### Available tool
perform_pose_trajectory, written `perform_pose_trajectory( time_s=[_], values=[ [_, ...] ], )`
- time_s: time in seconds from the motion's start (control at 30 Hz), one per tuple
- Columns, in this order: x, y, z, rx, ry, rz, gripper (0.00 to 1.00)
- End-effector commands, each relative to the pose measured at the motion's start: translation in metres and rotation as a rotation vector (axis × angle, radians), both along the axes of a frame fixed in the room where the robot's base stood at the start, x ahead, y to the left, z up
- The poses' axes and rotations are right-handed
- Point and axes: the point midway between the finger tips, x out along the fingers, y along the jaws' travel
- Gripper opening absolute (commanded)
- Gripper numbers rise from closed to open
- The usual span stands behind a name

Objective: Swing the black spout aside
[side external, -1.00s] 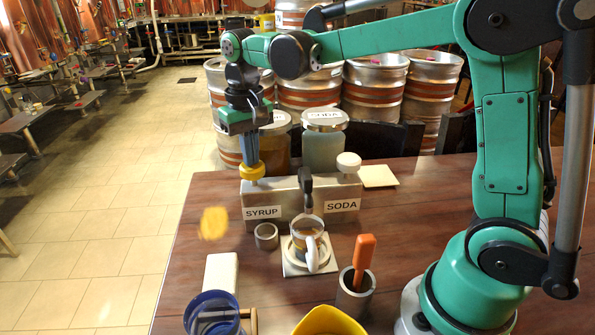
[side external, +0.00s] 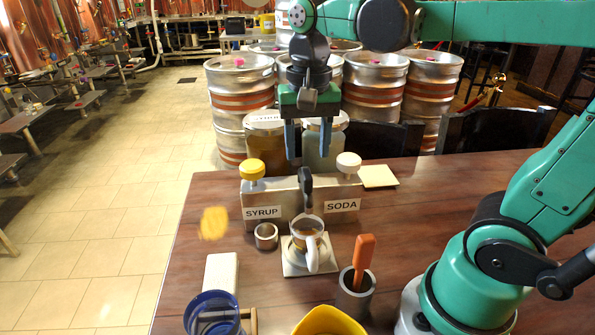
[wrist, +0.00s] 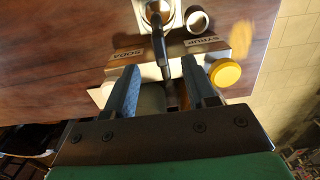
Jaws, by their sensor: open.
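The black spout (side external: 306,184) stands at the middle of the metal dispenser block (side external: 285,205), between the SYRUP and SODA labels. It hangs over a mug (side external: 308,240) with brown liquid inside. My gripper (side external: 307,154) is open and empty, above and behind the spout, pointing down. In the wrist view the spout (wrist: 160,45) extends between my two spread fingers (wrist: 161,82), and I see no contact. The mug sits on a pale square coaster (side external: 297,268).
A yellow knob (side external: 252,168) and a white knob (side external: 348,162) top the block's ends. A small metal cup (side external: 266,236) and a holder with an orange-handled tool (side external: 363,255) flank the mug. Jars (side external: 266,138) and kegs stand behind.

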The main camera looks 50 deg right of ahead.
Motion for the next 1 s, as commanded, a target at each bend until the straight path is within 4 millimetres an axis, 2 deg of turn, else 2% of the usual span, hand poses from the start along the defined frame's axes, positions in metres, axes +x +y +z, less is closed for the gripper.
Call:
perform_pose_trajectory(
  time_s=[0.1,0.3,0.67,0.7,0.87,1.0],
  values=[
    [0.000,0.000,-0.016,0.000,0.000,0.002,0.50],
    [0.000,0.000,-0.036,0.000,0.000,0.003,0.50],
    [0.000,0.000,-0.043,0.000,0.000,0.004,0.50],
    [0.000,0.000,-0.043,0.000,0.000,0.004,0.44],
    [0.000,0.000,-0.043,0.000,0.000,0.004,0.00],
    [0.000,0.000,-0.043,0.000,0.000,0.004,0.00]
  ],
)
